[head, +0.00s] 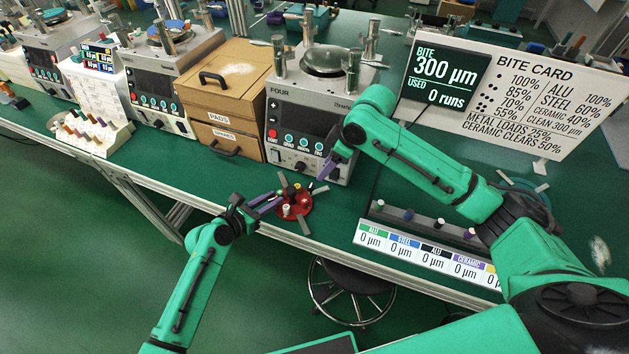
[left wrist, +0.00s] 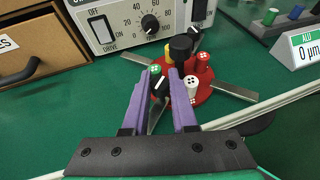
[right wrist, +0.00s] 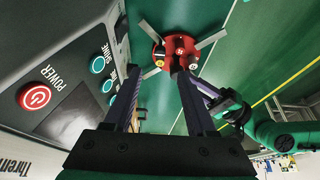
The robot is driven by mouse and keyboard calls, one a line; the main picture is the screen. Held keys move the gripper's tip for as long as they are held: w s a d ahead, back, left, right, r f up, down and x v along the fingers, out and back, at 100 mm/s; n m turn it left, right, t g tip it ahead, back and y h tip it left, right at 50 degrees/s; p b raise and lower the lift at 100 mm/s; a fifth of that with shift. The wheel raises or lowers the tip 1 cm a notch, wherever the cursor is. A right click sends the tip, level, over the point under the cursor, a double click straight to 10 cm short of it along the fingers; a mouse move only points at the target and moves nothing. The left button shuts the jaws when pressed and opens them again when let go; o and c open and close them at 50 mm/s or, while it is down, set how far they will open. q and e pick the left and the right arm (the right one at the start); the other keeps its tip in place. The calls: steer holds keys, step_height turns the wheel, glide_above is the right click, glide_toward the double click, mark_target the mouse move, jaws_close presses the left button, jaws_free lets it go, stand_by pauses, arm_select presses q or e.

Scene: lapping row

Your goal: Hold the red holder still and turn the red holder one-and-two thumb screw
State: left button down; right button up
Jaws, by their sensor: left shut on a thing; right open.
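The red holder (head: 293,206) lies on the green bench in front of machine FOUR. It carries coloured pegs and black knobs, and flat grey bars stick out around it. It also shows in the left wrist view (left wrist: 203,92) and right wrist view (right wrist: 170,48). My left gripper (head: 279,199) reaches in from the left, shut at the holder's edge. In the left wrist view a black knob with a white line (left wrist: 161,84) shows between its fingers. A taller black knob (left wrist: 181,46) stands beyond. My right gripper (head: 327,170) is open above and behind the holder, apart from it.
Machine FOUR (head: 300,115) stands close behind the holder, near my right gripper. A wooden drawer box (head: 228,90) is left of it. A bite card board (head: 520,85) stands at the right, with a labelled peg rack (head: 420,250) in front. The bench's front edge is near the holder.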

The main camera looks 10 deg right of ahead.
mark_target(312, 186)
steer(key=x, duration=0.9)
steer(key=shift+f, duration=0.35)
jaws_close()
